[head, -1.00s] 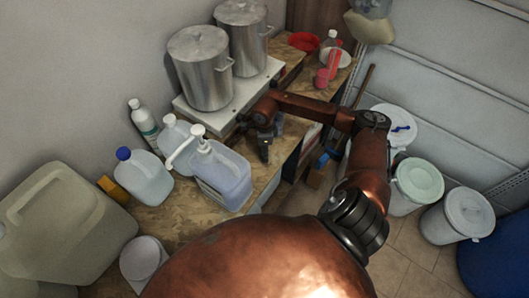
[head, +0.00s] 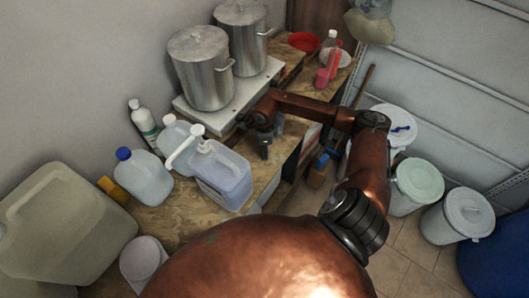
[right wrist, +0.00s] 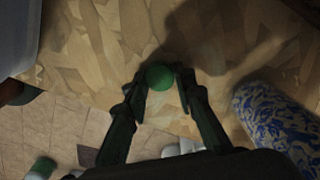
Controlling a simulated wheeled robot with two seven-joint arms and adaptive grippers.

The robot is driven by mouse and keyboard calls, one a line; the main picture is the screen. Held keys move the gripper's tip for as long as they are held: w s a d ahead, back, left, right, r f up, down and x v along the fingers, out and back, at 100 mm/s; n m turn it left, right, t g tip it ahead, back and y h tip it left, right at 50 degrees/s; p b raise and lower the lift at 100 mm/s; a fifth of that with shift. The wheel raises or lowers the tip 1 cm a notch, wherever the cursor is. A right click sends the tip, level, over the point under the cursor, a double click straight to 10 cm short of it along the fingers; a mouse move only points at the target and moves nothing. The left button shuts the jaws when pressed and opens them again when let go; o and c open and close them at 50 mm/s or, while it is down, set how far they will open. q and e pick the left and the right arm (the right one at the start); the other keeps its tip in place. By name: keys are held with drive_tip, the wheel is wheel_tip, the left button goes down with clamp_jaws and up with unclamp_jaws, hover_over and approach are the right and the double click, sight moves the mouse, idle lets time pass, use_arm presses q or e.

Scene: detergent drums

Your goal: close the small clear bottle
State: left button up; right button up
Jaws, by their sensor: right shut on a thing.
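My right gripper (head: 264,152) points down over the wooden bench top, in front of the white hotplate. In the right wrist view its two dark fingers (right wrist: 158,88) are shut on a round green cap (right wrist: 159,76), seen from above between the fingertips. A small clear shape (head: 280,124) shows just behind the gripper in the head view; it may be the small clear bottle, but I cannot tell for sure. Whether the green cap sits on a bottle neck is hidden from above. My left gripper is not in view.
Two steel pots (head: 200,68) stand on the hotplate (head: 225,105). A pump jug (head: 222,178) and a blue-capped jug (head: 143,178) stand left of the gripper. In the wrist view, a blue-and-white patterned object (right wrist: 275,122) is close at right. Lidded drums (head: 418,182) stand on the floor.

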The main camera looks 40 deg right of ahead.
drive_tip(key=shift+r, duration=0.1)
drive_tip(key=shift+w+r+b, duration=0.1)
drive_tip(key=shift+r+b, duration=0.3)
drive_tip(key=shift+r, duration=0.1)
drive_tip(key=s+a+r+b, duration=0.4)
drive_tip(key=s+a+r, duration=0.3)
drive_tip(key=s+r, duration=0.5)
drive_tip(key=shift+a+b, duration=0.25)
drive_tip(key=shift+b, duration=0.05)
drive_tip(key=shift+s+d+f, duration=0.1)
